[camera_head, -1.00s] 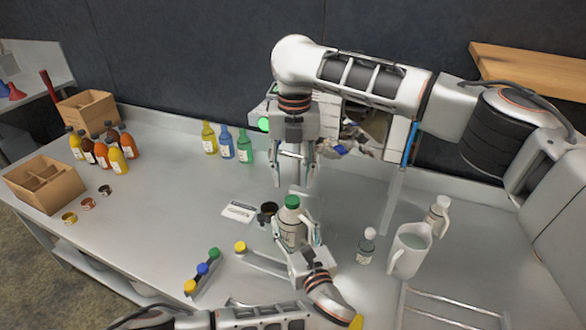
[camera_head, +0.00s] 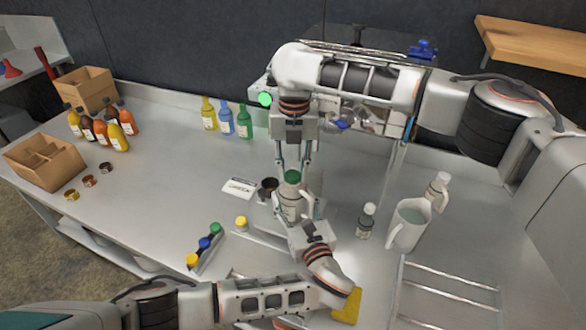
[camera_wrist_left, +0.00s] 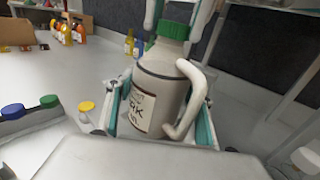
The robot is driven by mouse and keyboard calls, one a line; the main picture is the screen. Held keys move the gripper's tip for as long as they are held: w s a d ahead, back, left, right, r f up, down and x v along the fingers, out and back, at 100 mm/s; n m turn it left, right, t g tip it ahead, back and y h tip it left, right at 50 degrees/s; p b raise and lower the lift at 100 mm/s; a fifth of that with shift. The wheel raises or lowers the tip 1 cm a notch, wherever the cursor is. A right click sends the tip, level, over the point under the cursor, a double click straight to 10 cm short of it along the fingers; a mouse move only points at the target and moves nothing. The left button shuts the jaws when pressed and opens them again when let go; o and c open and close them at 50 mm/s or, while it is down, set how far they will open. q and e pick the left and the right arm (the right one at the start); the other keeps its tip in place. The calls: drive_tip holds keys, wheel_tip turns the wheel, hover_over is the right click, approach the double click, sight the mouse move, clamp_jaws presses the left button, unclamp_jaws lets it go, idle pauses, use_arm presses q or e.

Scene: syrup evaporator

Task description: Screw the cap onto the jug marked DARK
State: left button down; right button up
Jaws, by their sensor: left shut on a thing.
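The jug (camera_head: 290,205) is grey-white with a side handle and stands upright at the table's middle. Its label, partly hidden, shows letters ending in "RK" in the left wrist view (camera_wrist_left: 150,100). A green cap (camera_head: 292,177) sits on its mouth, also seen in the left wrist view (camera_wrist_left: 173,30); how tight it is cannot be told. My left gripper (camera_head: 298,222) is shut around the jug's body, a finger on each side. My right gripper (camera_head: 293,168) points down over the jug, its fingers apart on either side of the cap. I see no clear grip on it.
A rack of yellow, blue and green caps (camera_head: 204,246) and a lone yellow cap (camera_head: 241,222) lie left of the jug. A small white-capped bottle (camera_head: 366,221) and a pitcher (camera_head: 408,225) stand right.

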clamp_jaws()
drive_tip(key=m, duration=0.4)
drive_tip(key=shift+m, duration=0.3)
drive_tip(key=m, duration=0.5)
drive_tip(key=o, duration=1.2)
unclamp_jaws()
drive_tip(key=shift+r, duration=2.2)
drive_tip(key=shift+c, duration=0.2)
